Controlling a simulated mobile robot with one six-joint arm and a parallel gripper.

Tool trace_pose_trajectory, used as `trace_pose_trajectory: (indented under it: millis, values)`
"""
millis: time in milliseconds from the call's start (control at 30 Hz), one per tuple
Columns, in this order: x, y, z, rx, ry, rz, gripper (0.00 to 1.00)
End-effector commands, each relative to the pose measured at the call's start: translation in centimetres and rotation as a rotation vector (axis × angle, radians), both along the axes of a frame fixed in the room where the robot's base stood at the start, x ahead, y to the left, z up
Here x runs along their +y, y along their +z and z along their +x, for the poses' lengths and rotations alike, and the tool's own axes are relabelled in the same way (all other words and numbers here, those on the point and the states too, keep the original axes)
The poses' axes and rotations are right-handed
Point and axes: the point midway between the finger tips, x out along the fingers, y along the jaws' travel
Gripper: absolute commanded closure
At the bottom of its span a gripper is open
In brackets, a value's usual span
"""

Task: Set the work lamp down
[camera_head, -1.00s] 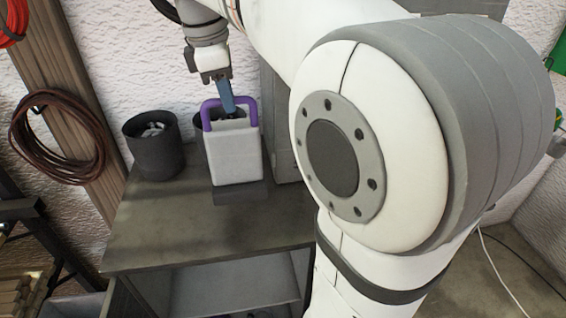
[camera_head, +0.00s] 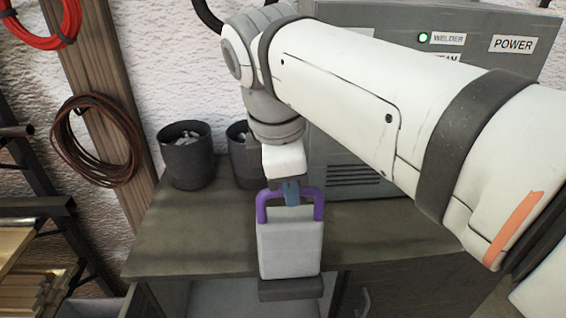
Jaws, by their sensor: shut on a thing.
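The work lamp (camera_head: 290,246) is a pale grey block with a purple handle on top and a dark base (camera_head: 290,289). My gripper (camera_head: 291,194) points down and its blue fingers are shut on the handle. The lamp hangs upright from it. In the picture the lamp overlaps the front edge of the workbench (camera_head: 185,238), and its base shows below that edge. The lamp looks held up, clear of the bench top. How high it is above the top, or how far in front, I cannot tell.
Two dark bins stand at the back of the bench, one (camera_head: 187,155) with pale pieces in it, the other (camera_head: 240,152) partly behind my arm. A grey welder cabinet (camera_head: 345,165) stands behind my arm. The bench top left of the lamp is clear.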

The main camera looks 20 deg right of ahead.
Motion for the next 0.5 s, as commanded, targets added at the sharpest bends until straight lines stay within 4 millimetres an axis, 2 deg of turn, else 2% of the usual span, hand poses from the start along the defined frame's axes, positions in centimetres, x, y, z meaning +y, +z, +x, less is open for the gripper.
trace_pose_trajectory:
  millis: [167,500]
  values:
    - [-0.7,0.3,2.3,-0.001,-0.004,-0.001,1.0]
    - [-2.8,0.4,9.2,-0.001,-0.003,-0.001,1.0]
